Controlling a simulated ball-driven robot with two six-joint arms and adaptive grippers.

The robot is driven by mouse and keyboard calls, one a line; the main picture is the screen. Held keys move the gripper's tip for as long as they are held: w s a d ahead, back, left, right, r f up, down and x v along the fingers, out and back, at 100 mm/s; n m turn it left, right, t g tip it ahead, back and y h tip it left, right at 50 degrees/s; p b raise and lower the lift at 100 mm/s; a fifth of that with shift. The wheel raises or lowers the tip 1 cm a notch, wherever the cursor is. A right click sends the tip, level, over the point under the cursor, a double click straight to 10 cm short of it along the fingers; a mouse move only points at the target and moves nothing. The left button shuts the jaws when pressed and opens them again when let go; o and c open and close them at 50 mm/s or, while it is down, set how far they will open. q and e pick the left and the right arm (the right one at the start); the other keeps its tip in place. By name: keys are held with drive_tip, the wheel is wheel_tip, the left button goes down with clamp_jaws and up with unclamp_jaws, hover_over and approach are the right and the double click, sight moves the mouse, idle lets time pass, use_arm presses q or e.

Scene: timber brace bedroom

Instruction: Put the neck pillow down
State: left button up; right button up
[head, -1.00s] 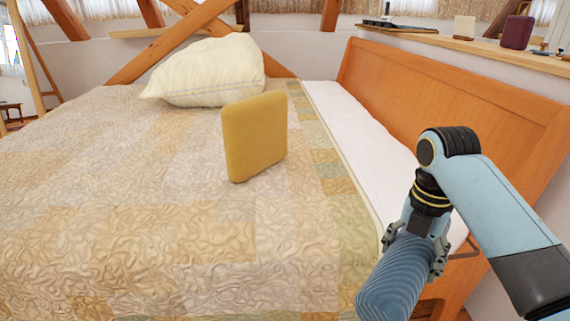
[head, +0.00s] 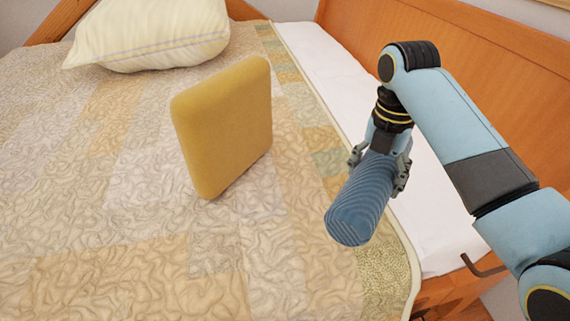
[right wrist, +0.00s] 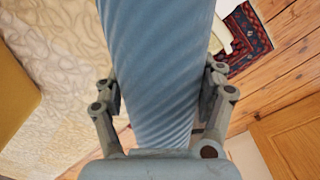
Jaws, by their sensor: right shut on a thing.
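The neck pillow is a blue ribbed cylinder (head: 350,215). My right gripper (head: 380,168) is shut on it, with a finger on either side. In the head view the pillow tilts with its near end down, over the right edge of the quilted bed (head: 120,220). I cannot tell whether it touches the quilt. In the right wrist view the pillow (right wrist: 162,60) runs between the two fingers (right wrist: 163,95), and its far end is cut off by the top of the picture. My left gripper is not in view.
A yellow square cushion (head: 225,125) stands upright on the quilt, left of the pillow. A white pillow (head: 150,35) lies farther back. A wooden headboard (head: 480,70) runs along the right. The quilt's near left is clear. A patterned rug (right wrist: 245,40) lies on the wooden floor.

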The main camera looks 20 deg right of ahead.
drive_tip(key=w+a+f+b, duration=0.1)
drive_tip(key=w+f, duration=0.1)
drive_tip(key=w, duration=0.1)
drive_tip(key=w+a+f+b, duration=0.1)
drive_tip(key=w+f+b, duration=0.1)
drive_tip(key=w, duration=0.1)
drive_tip(key=w+a+f+b, duration=0.1)
drive_tip(key=w+a+f, duration=0.1)
drive_tip(key=w, duration=0.2)
drive_tip(key=shift+w+f+b, duration=0.1)
drive_tip(key=shift+f+b, duration=0.25)
wheel_tip(320, 180, down, 4)
drive_tip(key=shift+a+f+b, duration=0.1)
drive_tip(key=shift+b, duration=0.7)
drive_tip(key=o, duration=1.5)
drive_tip(key=shift+c, duration=0.2)
wheel_tip(320, 180, up, 12)
drive_tip(key=p, duration=0.4)
